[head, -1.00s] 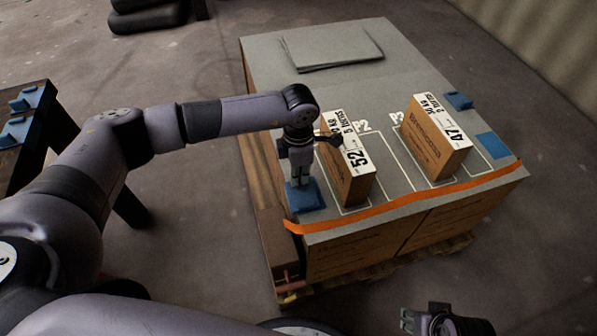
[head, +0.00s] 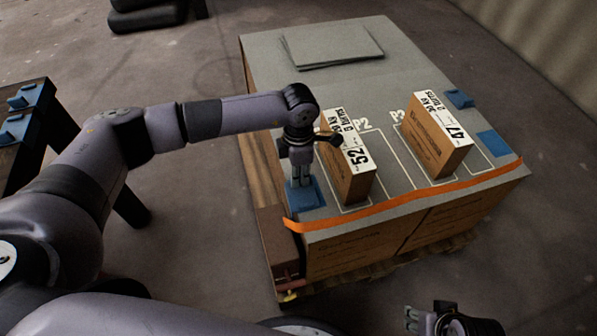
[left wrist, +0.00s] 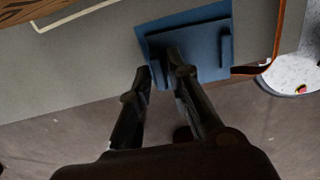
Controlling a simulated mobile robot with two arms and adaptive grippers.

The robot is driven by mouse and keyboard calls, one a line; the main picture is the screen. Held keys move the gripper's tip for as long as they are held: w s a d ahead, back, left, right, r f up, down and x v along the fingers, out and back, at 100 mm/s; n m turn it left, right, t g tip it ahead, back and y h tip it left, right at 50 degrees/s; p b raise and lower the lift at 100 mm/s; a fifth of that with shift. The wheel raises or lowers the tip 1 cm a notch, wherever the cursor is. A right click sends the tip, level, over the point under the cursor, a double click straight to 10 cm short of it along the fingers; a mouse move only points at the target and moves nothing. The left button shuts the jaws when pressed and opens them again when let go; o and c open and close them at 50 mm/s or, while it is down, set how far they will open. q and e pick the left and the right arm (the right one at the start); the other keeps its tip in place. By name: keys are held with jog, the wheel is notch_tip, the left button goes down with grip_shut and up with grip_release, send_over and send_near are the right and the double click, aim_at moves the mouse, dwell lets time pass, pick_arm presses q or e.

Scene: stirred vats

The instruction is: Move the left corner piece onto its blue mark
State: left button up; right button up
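The left corner piece (head: 309,196) is a blue plate with raised ribs at the box's near left corner. It also shows in the left wrist view (left wrist: 200,62), lying over a blue patch that borders it; I cannot tell whether it fully touches down. My left gripper (head: 300,182) points down at it. In the left wrist view the fingertips (left wrist: 161,66) stand slightly apart with a blue rib between them, and appear shut on it. My right gripper (head: 411,318) is at the bottom edge, away from the box, its fingers apart and partly cut off.
Two cartons, marked 52 (head: 350,175) and 47 (head: 437,140), stand upright on the grey top; the 52 carton is close beside my left gripper. An orange strap (head: 400,199) runs along the near edge. Another blue piece (head: 459,100) and a bare blue mark (head: 493,144) are at right.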

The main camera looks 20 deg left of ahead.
pick_arm(q)
jog(key=o, duration=0.3)
jog(key=shift+r, duration=0.1)
